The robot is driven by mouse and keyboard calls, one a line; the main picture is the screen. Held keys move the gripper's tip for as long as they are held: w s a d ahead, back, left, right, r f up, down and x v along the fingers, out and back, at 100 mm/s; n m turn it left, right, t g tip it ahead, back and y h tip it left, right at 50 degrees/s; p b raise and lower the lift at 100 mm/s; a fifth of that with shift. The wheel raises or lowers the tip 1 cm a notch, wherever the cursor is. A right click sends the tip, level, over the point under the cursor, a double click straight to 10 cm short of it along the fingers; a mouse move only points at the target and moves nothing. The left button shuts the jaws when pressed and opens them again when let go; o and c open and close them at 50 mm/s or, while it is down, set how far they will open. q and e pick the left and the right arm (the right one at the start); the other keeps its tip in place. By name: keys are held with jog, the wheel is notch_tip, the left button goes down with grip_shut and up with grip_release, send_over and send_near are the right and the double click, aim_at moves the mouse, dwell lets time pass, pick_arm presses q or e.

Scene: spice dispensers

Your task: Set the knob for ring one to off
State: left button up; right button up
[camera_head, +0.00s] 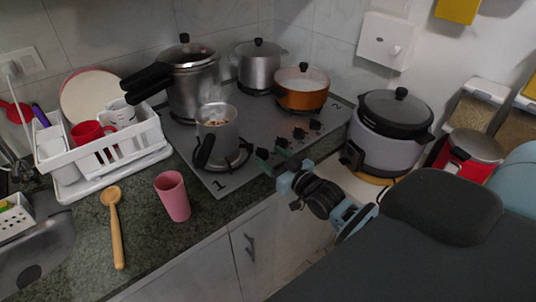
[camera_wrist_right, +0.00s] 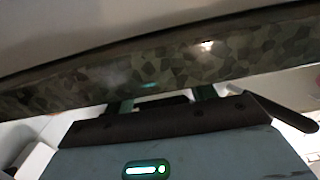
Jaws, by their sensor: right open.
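The steel cooktop (camera_head: 245,112) has a row of dark knobs along its right front side. The nearest knob (camera_head: 262,153) is beside my right gripper (camera_head: 272,164), with other knobs (camera_head: 299,133) farther back. My right gripper is open at the cooktop's front edge. In the right wrist view, its two dark green fingers (camera_wrist_right: 162,106) stand apart against the granite edge. I cannot tell whether they touch a knob, or which way the knobs point. A steaming steel pot (camera_head: 217,135) stands on the front ring by the printed 1. My left gripper is out of view.
A pressure cooker (camera_head: 192,85), a steel pot (camera_head: 259,68) and an orange pot (camera_head: 302,90) stand on the cooktop. A rice cooker (camera_head: 388,140) stands close right of my gripper.

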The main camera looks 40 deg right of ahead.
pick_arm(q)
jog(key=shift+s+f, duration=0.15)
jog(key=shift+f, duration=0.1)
pick_arm(e)
jog(key=shift+s+d, duration=0.15)
jog(key=shift+s, duration=1.3)
jog(key=shift+s+d, duration=0.1)
jog(key=shift+s, duration=1.3)
